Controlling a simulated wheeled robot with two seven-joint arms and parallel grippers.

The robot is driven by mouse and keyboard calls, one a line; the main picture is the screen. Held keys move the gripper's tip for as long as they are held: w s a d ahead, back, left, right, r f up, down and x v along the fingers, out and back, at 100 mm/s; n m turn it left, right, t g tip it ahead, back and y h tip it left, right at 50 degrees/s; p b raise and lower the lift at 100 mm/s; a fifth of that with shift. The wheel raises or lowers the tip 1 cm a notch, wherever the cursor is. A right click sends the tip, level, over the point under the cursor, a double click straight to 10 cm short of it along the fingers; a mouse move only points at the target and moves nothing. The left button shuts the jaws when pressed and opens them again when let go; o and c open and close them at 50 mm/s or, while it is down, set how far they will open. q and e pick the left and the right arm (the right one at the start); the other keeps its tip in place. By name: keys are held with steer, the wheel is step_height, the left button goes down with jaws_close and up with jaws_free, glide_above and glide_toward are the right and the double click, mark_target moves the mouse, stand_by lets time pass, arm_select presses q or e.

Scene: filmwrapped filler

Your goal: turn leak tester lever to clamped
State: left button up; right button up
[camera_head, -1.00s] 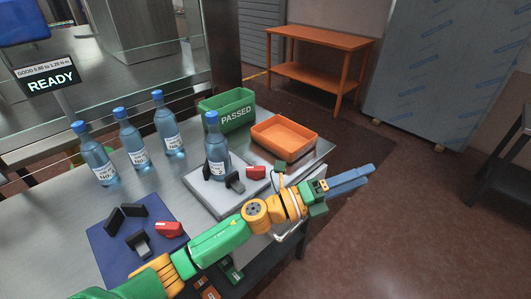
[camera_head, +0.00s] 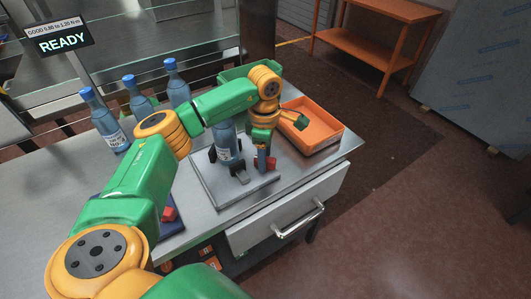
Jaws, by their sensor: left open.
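The leak tester is a light grey plate (camera_head: 221,197) on the steel table. A blue-capped bottle (camera_head: 224,148) stands upright on it between dark clamp blocks (camera_head: 241,177); its top is hidden behind my arm. The red lever (camera_head: 271,164) shows at the plate's right side, partly hidden by my gripper. My right gripper is not in view.
An orange tray (camera_head: 328,139) stands right of the tester, with a green bin (camera_head: 233,73) behind. More bottles (camera_head: 104,121) stand at the back left. A blue mat (camera_head: 166,228) with another red part (camera_head: 169,214) lies half hidden under my arm. A READY display (camera_head: 60,38) stands at upper left.

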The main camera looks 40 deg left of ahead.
arm_select(q)
steer(key=shift+s+d, duration=0.1)
steer(key=c, duration=0.3)
jaws_close()
